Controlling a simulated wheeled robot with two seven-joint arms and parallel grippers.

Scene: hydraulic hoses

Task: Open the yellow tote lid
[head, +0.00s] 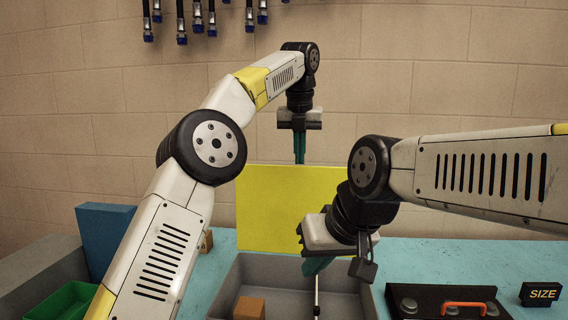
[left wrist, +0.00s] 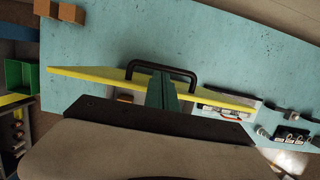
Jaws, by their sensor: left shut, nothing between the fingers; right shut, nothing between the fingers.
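The yellow lid (head: 265,205) stands upright at the back of the open grey tote (head: 232,282) in the head view. In the left wrist view the yellow lid (left wrist: 85,73) shows nearly edge-on, with a black handle (left wrist: 160,65) on it. My left gripper (head: 299,160) is above and at the lid's top edge, fingers pointing down, shut and empty. Its fingers (left wrist: 162,80) overlap the lid and handle in the left wrist view; I cannot tell whether they touch. My right gripper (head: 316,267) is shut and empty over the tote, in front of the lid's lower right part.
A brown block (head: 249,308) and a thin pale rod (head: 317,295) show in the tote. A black case with an orange handle (head: 463,306) and a SIZE sign (head: 540,293) stand right. A green bin (head: 62,302) and blue panel (head: 103,235) are left. Hoses (head: 181,25) hang on the wall.

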